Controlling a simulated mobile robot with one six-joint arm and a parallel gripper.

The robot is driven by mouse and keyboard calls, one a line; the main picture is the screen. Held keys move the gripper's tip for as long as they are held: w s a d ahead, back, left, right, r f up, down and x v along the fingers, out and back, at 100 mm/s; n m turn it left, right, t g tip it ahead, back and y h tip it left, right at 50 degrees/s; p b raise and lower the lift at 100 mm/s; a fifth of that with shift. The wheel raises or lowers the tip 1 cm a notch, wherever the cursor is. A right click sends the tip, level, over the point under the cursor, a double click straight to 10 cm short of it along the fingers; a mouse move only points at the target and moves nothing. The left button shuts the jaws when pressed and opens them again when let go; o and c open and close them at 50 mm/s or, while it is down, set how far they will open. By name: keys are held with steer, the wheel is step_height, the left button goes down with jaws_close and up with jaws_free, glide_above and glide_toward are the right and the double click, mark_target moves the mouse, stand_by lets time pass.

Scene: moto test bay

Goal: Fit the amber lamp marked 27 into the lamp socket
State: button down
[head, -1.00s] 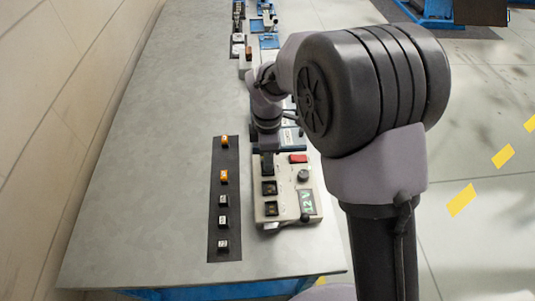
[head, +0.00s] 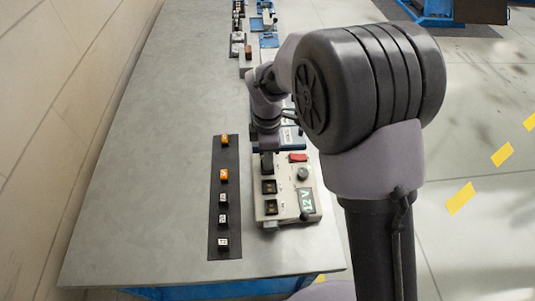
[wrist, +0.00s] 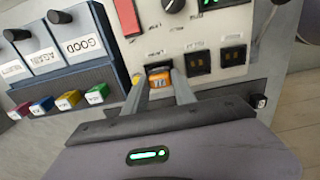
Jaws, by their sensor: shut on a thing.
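My gripper (wrist: 158,82) is shut on a small amber lamp (wrist: 158,75) in the wrist view. The lamp sits between the fingertips at the socket nearest the blue box, in line with two dark square sockets (wrist: 198,63) on the pale test panel (wrist: 190,28). I cannot read the lamp's mark or tell whether it is fully seated. In the head view the panel (head: 285,213) stands on the bench, and my arm hides the gripped lamp.
A black strip (head: 224,190) left of the panel holds two amber lamps (head: 224,175) and several pale ones. A blue box (wrist: 62,65) labelled GOOD and AGAIN stands beside the panel, with coloured blocks (wrist: 70,98) in front. The bench (head: 160,170) is clear to the left.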

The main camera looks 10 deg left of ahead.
steer(key=shift+f, duration=0.5)
stand_by(0.3)
stand_by(0.7)
steer(key=c, duration=0.9)
jaws_free()
steer(key=shift+c, duration=0.2)
step_height(320, 180, up, 7)
steer(key=p, duration=0.7)
steer(key=shift+r, duration=0.15)
